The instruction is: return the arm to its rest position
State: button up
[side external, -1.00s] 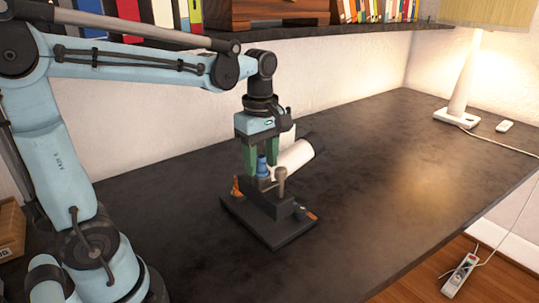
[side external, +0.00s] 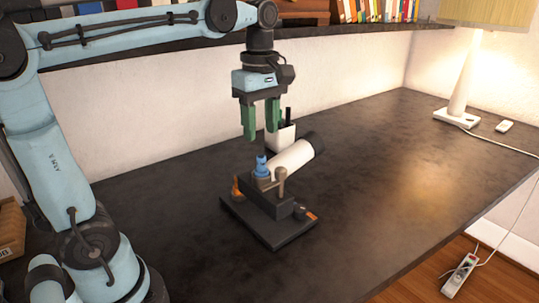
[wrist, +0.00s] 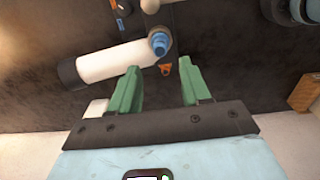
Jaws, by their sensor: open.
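My gripper (side external: 260,132) is open and empty, with its green fingers pointing down above the dark table (side external: 390,165). In the wrist view the two fingers (wrist: 160,90) stand apart with nothing between them. Below the gripper, a black stand (side external: 268,222) sits on the table. It carries a white cylinder (side external: 292,159) with a dark end, lying tilted, and a blue knobbed piece (side external: 262,167) upright beside it. The white cylinder (wrist: 115,62) and blue piece (wrist: 160,44) also show in the wrist view, clear of the fingers.
A shelf with books (side external: 375,10) runs along the back wall. A lamp (side external: 462,85) stands at the far right. The table's right half is largely clear.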

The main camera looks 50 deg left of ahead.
aim_at(261, 156)
notch_tip(261, 156, up, 4)
notch_tip(261, 156, down, 12)
jog(key=shift+f, duration=0.15)
notch_tip(261, 156, up, 4)
jog(key=shift+r, duration=0.15)
jog(key=s+d+r, duration=0.5)
jog(key=d+r, duration=0.2)
jog(key=d, duration=0.4)
jog(key=s+d+f+m, duration=0.8)
jog(key=d+f, duration=0.3)
jog(key=f, duration=0.2)
jog(key=shift+s+m, duration=0.3)
jog(key=shift+m, duration=0.6)
